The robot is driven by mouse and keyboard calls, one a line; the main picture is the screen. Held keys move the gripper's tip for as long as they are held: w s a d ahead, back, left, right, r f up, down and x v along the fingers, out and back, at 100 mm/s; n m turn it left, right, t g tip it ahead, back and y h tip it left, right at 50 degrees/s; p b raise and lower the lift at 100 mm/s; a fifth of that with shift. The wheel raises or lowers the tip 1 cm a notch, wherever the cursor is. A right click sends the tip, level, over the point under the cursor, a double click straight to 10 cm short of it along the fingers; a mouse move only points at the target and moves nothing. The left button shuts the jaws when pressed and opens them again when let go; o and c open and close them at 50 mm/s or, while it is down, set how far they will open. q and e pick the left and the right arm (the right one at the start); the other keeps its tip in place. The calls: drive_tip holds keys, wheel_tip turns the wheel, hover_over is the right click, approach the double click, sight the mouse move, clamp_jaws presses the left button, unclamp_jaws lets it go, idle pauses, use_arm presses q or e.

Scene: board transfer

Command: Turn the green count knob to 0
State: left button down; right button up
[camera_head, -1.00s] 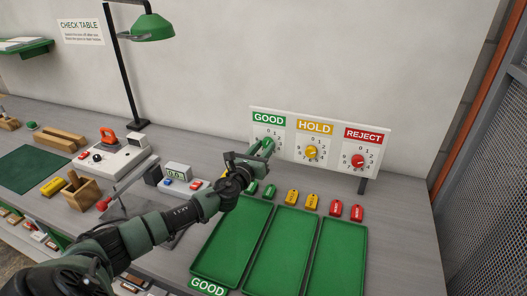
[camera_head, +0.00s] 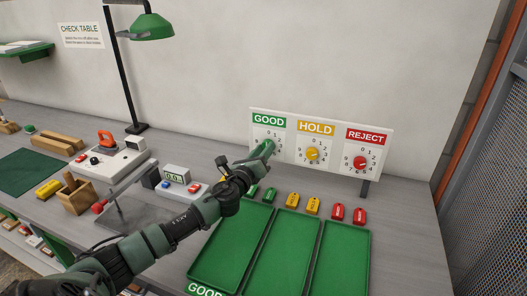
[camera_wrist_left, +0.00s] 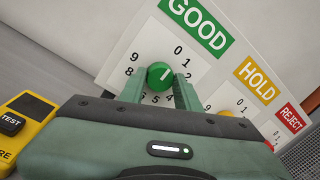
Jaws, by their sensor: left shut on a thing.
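The green count knob (camera_wrist_left: 160,75) sits on the white dial under the GOOD label (camera_wrist_left: 197,22) in the left wrist view. My left gripper (camera_wrist_left: 160,86) is shut on it, one finger on each side. A short white mark on the knob slants to the upper right, toward the 0 and 1 side of the dial; the exact number is hard to tell. In the head view my left gripper (camera_head: 264,151) reaches the GOOD dial (camera_head: 268,133) and hides the knob. My right gripper is in neither view.
The yellow HOLD knob (camera_head: 312,153) and red REJECT knob (camera_head: 360,162) are to the right on the same board. Green, yellow and red tags lie below the board, before green trays (camera_head: 343,262). A yellow tester (camera_wrist_left: 28,122) shows at left in the wrist view.

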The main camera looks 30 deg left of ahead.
use_arm(q)
drive_tip(key=c, duration=1)
unclamp_jaws()
drive_tip(key=s, duration=0.2)
drive_tip(key=s+d+b, duration=0.1)
drive_tip(key=s, duration=0.4)
drive_tip(key=shift+s+d+f, duration=0.15)
drive_tip(key=shift+s+f, duration=0.05)
drive_tip(key=shift+s, duration=0.15)
